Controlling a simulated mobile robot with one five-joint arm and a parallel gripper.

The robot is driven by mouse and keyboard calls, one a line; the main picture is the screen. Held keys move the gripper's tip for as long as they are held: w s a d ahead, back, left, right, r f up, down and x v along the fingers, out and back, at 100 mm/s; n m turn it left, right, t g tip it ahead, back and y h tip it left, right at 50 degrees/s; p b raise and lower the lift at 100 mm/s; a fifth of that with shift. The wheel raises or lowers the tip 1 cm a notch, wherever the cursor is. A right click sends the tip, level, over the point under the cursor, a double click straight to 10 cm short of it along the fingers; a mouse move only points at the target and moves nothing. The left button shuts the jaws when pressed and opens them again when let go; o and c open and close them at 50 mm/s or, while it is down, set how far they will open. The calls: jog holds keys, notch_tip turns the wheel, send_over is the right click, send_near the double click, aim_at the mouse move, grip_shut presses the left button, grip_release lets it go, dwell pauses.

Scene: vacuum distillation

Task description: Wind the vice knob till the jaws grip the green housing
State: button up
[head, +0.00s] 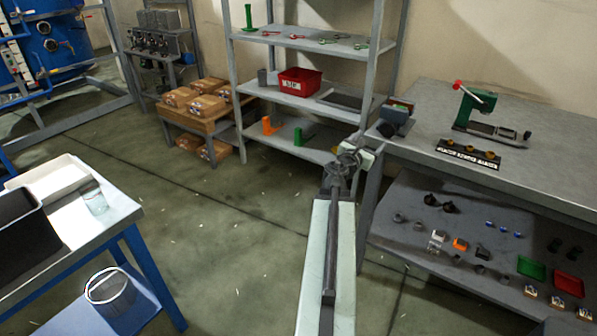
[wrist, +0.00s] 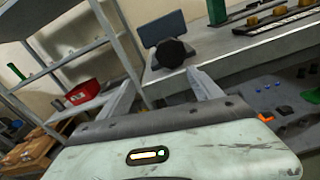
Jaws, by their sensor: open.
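The small grey vice (head: 394,120) sits at the left end of the right-hand workbench. Its round black knob (head: 387,129) faces my arm. A small dark green piece (head: 401,105), probably the housing, shows at the top of the vice; whether the jaws touch it I cannot tell. In the wrist view the vice (wrist: 163,27) and its knob (wrist: 174,53) are ahead, beyond my fingertips. My gripper (wrist: 160,76) is open and empty, its fingers spread wide and apart from the knob. In the head view my gripper (head: 349,158) is left of and nearer than the vice.
A green press with a red-tipped lever (head: 476,105) and a black strip with yellow parts (head: 468,153) stand on the workbench (head: 555,150). Its lower shelf (head: 400,240) holds many small parts. A shelf rack (head: 300,95) stands behind. Open floor (head: 235,240) lies left of my arm.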

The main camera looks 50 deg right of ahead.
jog(key=w+a+f+m+y, duration=0.2)
jog(key=w+a+f+m, duration=0.2)
jog(key=w+a, duration=0.4)
jog(key=w+a+f+m+y, duration=0.3)
jog(key=w+a+f+m, duration=0.2)
jog(key=w+a, duration=0.3)
jog(key=shift+w+a+f+m+t, duration=0.3)
jog(key=shift+w+f+t, duration=0.1)
jog(key=shift+w+f, duration=0.1)
